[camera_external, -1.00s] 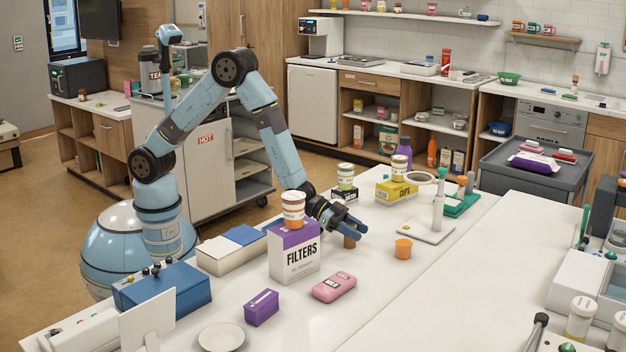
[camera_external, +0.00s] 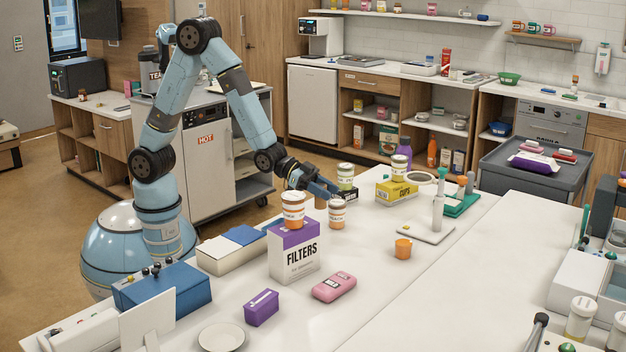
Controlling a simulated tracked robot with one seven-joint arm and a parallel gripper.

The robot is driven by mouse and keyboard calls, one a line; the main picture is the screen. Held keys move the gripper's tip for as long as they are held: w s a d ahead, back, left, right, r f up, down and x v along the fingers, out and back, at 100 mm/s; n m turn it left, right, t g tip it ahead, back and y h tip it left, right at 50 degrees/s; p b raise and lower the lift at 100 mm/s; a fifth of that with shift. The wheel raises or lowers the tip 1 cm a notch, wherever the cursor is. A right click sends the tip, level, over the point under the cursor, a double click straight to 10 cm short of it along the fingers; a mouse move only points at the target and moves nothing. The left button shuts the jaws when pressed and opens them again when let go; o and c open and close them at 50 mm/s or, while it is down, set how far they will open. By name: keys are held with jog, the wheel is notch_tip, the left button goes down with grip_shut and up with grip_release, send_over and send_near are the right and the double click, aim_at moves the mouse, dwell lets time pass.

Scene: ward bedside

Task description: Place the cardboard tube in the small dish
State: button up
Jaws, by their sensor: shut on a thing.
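My gripper (camera_external: 323,190) is raised above the table, behind the filters box. It is shut on the cardboard tube (camera_external: 321,202), a short brown piece showing just under the fingers and partly hidden by them. The tube is clear of the tabletop. A small round white dish (camera_external: 221,337) lies at the front left of the table and looks empty. The gripper is far behind and to the right of this dish.
A white and purple filters box (camera_external: 295,255) with a jar (camera_external: 293,210) on top stands between gripper and dish. Another jar (camera_external: 337,212) stands just below the gripper. A purple box (camera_external: 262,308), pink case (camera_external: 334,286) and orange cup (camera_external: 403,249) are nearby.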

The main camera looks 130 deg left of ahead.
jog(key=s+d+r, duration=0.1)
jog(key=s+r, duration=0.1)
jog(key=r, duration=0.8)
jog(key=s+r, duration=0.2)
jog(key=r, duration=0.9)
jog(key=w+d+m+h, duration=0.3)
jog(key=w+d, duration=0.1)
jog(key=d, duration=0.9)
jog(key=w+d+m+h, duration=0.2)
jog(key=w+d+h, duration=0.15)
jog(key=d, duration=1.05)
jog(key=s+d+m+g+h, duration=0.2)
jog(key=d+m+h, duration=0.2)
jog(key=d, duration=1.8)
send_over(224, 348)
jog(key=f, duration=2.7)
jog(key=shift+s+a+f, duration=0.1)
jog(key=shift+s+f, duration=0.15)
jog(key=shift+f, duration=0.15)
jog(key=shift+w+f, duration=0.2)
jog(key=shift+f, duration=1.6)
